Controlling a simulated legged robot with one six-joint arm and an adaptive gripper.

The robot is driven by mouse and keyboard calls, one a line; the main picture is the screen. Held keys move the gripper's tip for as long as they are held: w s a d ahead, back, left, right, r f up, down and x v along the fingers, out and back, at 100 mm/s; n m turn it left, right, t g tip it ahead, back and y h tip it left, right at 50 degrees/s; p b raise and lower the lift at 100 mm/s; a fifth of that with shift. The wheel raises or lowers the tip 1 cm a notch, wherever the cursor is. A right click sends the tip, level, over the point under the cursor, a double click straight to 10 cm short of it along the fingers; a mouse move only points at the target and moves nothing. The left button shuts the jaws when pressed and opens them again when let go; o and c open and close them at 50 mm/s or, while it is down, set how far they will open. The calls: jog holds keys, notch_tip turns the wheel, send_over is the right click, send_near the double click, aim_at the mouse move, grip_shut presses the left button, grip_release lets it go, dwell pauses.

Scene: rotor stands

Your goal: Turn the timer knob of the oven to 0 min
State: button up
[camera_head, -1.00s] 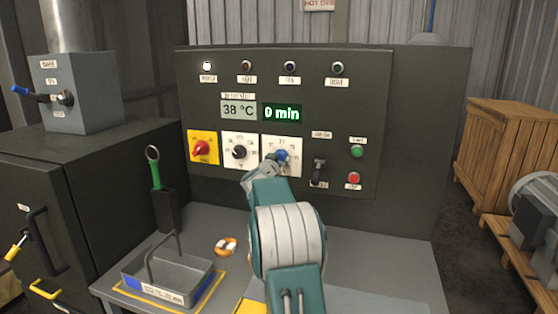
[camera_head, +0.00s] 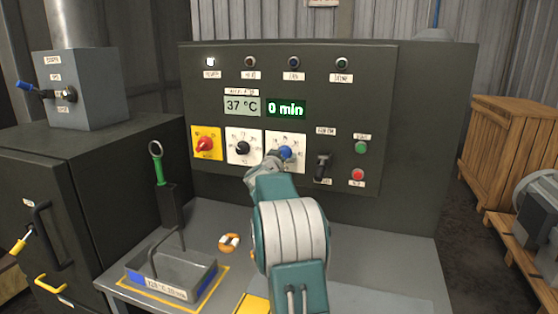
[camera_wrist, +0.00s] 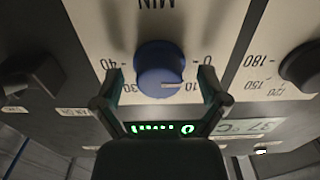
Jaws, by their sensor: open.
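The blue timer knob (camera_head: 285,152) sits on a white dial plate (camera_head: 299,136) on the oven's panel. In the wrist view the knob (camera_wrist: 160,68) appears upside down, with its light pointer line toward the 10 mark. The green display (camera_head: 286,109) reads 0 min. My gripper (camera_wrist: 162,84) is open, with one finger on each side of the knob. No firm contact shows. In the head view my arm and gripper (camera_head: 268,165) partly cover the dial's lower left.
A black knob (camera_head: 242,148) and a red switch (camera_head: 205,144) are left of the timer. A black lever (camera_head: 322,166) and green (camera_head: 361,147) and red (camera_head: 357,174) buttons are right of it. A grey tray (camera_head: 196,268) stands on the bench below.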

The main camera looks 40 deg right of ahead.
jog(key=v, duration=1.1)
jog(key=shift+a, duration=0.35)
jog(key=shift+s+f, duration=0.1)
